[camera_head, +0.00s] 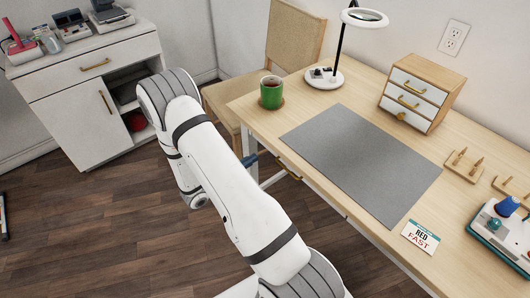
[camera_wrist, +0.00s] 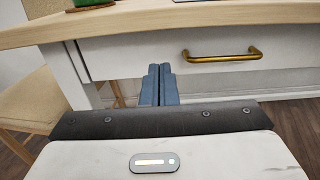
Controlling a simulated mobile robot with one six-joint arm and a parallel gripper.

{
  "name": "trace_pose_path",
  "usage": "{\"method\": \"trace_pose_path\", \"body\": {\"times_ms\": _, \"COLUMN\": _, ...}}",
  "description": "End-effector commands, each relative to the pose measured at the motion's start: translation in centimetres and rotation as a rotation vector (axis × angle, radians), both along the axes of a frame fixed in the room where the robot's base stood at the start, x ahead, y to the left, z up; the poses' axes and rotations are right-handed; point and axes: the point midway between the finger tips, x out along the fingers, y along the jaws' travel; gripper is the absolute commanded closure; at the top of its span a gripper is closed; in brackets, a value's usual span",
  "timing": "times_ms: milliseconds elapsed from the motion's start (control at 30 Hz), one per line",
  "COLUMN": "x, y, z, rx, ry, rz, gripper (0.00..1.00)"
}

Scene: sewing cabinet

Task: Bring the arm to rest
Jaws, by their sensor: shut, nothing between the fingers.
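My gripper (camera_wrist: 160,84) shows in the wrist view with its two blue-grey fingers together and nothing between them. It points at the white front of the table, left of a drawer's brass handle (camera_wrist: 222,55), below the wooden table top. I cannot tell the exact gap to the drawer front. In the head view my white arm reaches away from the bottom, left of the table (camera_head: 377,105). A small blue part of my gripper (camera_head: 249,160) shows past the arm near the table's front edge; the rest is hidden behind the arm.
A green mug (camera_head: 271,94) stands near the table's left corner. A grey mat (camera_head: 360,165), a small drawer box (camera_head: 421,91) and a magnifier lamp (camera_head: 340,45) are on the table. A chair (camera_head: 295,35) stands behind. A white cabinet (camera_head: 85,90) is at left.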

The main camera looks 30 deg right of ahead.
Motion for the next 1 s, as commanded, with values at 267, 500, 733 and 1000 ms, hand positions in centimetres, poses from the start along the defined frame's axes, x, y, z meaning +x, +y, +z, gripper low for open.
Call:
{"method": "trace_pose_path", "body": {"times_ms": 267, "x": -0.7, "y": 4.8, "z": 0.0, "rx": 0.001, "ry": 0.000, "rz": -0.001, "gripper": 1.00}}
{"method": "trace_pose_path", "body": {"times_ms": 500, "x": -1.0, "y": 5.8, "z": -0.1, "rx": 0.001, "ry": 0.001, "rz": -0.005, "gripper": 1.00}}
{"method": "trace_pose_path", "body": {"times_ms": 733, "x": -1.3, "y": 5.5, "z": 1.2, "rx": 0.024, "ry": -0.022, "rz": -0.038, "gripper": 1.00}}
{"method": "trace_pose_path", "body": {"times_ms": 1000, "x": -5.2, "y": 4.0, "z": 9.4, "rx": 0.231, "ry": -0.207, "rz": -0.314, "gripper": 1.00}}
